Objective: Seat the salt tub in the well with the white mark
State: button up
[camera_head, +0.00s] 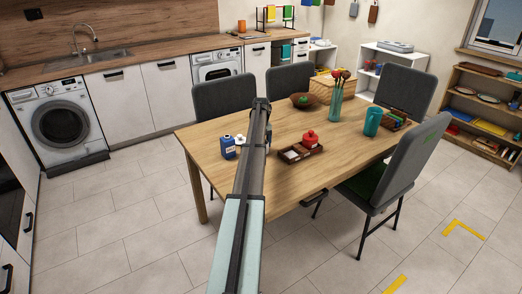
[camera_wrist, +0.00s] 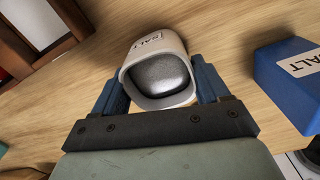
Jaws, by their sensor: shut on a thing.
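My gripper (camera_wrist: 160,85) is shut on a white tub (camera_wrist: 148,48) with a label that reads SALT and a dark grey rounded middle facing the camera. The two blue fingers press its sides. A blue box (camera_wrist: 290,75), also with a label ending in LT, stands apart to the right; in the head view the blue box (camera_head: 228,147) is left of my arm. The brown tray (camera_wrist: 62,44) shows at upper left in the wrist view, apart from the held tub. In the head view the tray (camera_head: 301,158) lies right of my arm, with a pale patch in its left part.
A red lidded pot (camera_head: 310,139) sits at the tray's back right. A brown bowl (camera_head: 304,100), a vase of flowers (camera_head: 335,104) and a teal cup (camera_head: 373,122) stand farther back. Grey chairs surround the table (camera_head: 210,130). Bare wood lies between my arm and the tray.

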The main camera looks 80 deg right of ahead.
jog(key=shift+c, duration=1.4)
jog(key=shift+r, duration=0.1)
notch_tip(320, 180, up, 9)
jog(key=r, duration=0.1)
send_over(291, 155)
jog(key=shift+f, duration=4.55)
jog(key=o, duration=1.4)
jog(key=shift+f, duration=0.15)
jog(key=shift+c, duration=0.2)
